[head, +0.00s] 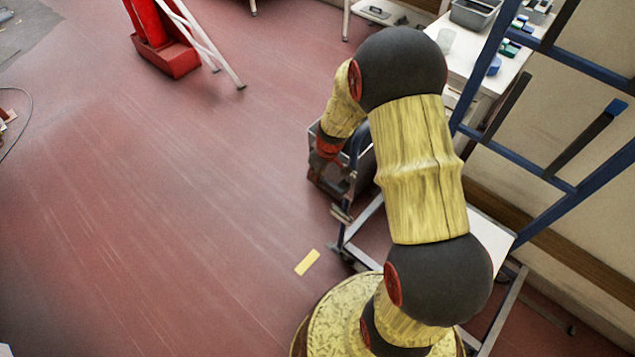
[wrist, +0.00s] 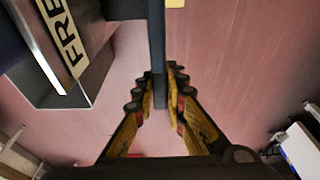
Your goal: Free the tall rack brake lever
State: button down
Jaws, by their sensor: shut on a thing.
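In the wrist view, my gripper (wrist: 166,76) has its two yellow-and-black fingers closed in on a dark blue-grey bar (wrist: 157,40). The bar runs from the top edge of the picture down between the fingers. I cannot tell for sure whether it is the brake lever or part of the rack frame. A grey box (wrist: 92,78) at the upper left bears a pale label (wrist: 62,35) reading "FRE", the rest cut off. In the head view, the tall blue rack (head: 600,187) stands at the right. My arm hides much of its lower part there, and the fingertips are not clear.
A white bench (head: 468,62) with trays and small items stands behind my arm. A red stand (head: 172,60) with pale legs is at the upper left. A yellow strip (head: 307,262) lies on the floor.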

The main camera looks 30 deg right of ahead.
aim_at(325, 180)
jog(key=shift+d+r+t+b, duration=0.15)
jog(key=shift+t+b, duration=0.15)
jog(key=shift+b, duration=0.5)
jog(key=shift+r, duration=0.15)
jog(key=c, duration=1.8)
grip_release()
jog(key=shift+r, duration=0.1)
jog(key=v, duration=1.1)
jog(key=shift+s+r, duration=0.3)
jog(key=shift+r, duration=0.05)
jog(key=shift+c, duration=0.5)
